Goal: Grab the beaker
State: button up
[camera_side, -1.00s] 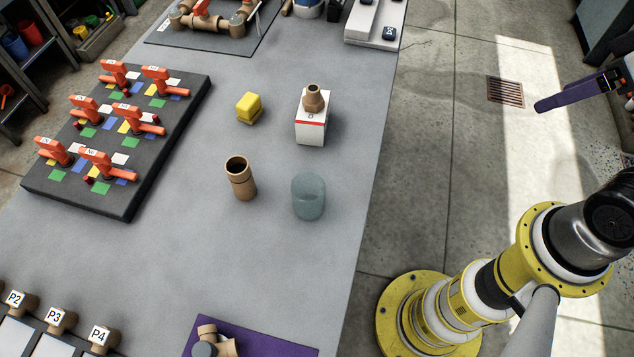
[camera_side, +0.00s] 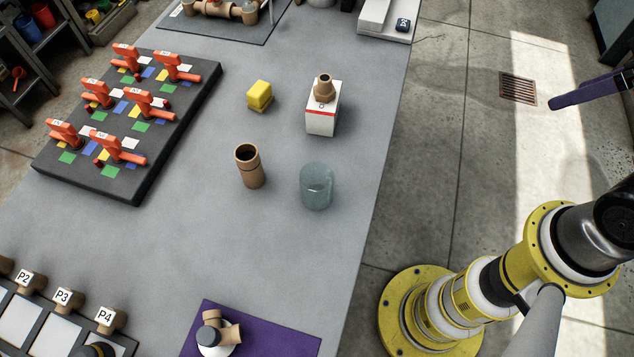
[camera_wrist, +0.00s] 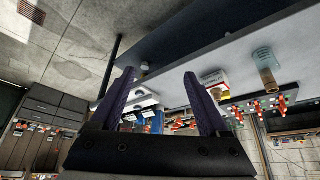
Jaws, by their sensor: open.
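The beaker (camera_side: 316,187) is a translucent blue-green glass cup standing upright on the grey table (camera_side: 215,240), near its right edge. In the wrist view the beaker (camera_wrist: 263,57) shows at the right, partly overlapping a brown cylinder. My gripper (camera_wrist: 159,75) is open and empty, with its two purple fingers spread apart. In the side view a purple finger (camera_side: 585,94) shows at the upper right, beyond the table edge over the floor and well apart from the beaker. The rest of the gripper is cut off there.
A brown open cylinder (camera_side: 250,166) stands just left of the beaker. A white box (camera_side: 321,122) with a brown fitting on top and a yellow block (camera_side: 259,95) stand behind. A dark board with orange-handled valves (camera_side: 150,175) lies at left. A purple mat (camera_side: 285,343) lies in front.

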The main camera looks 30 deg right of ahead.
jog(key=o, duration=0.3)
jog(key=shift+o, duration=0.2)
jog(key=w+a+r+n, duration=0.3)
jog(key=w+r+n, duration=0.3)
jog(key=w+r, duration=0.1)
jog(key=n+g, duration=0.6)
jog(key=n, duration=0.5)
send_over(317, 181)
jog(key=s+a, duration=0.1)
jog(key=s, duration=0.1)
notch_tip(317, 181, down, 12)
jog(key=f, duration=0.1)
notch_tip(317, 181, down, 13)
jog(key=shift+s+a+r, duration=0.1)
jog(key=shift+r, duration=0.1)
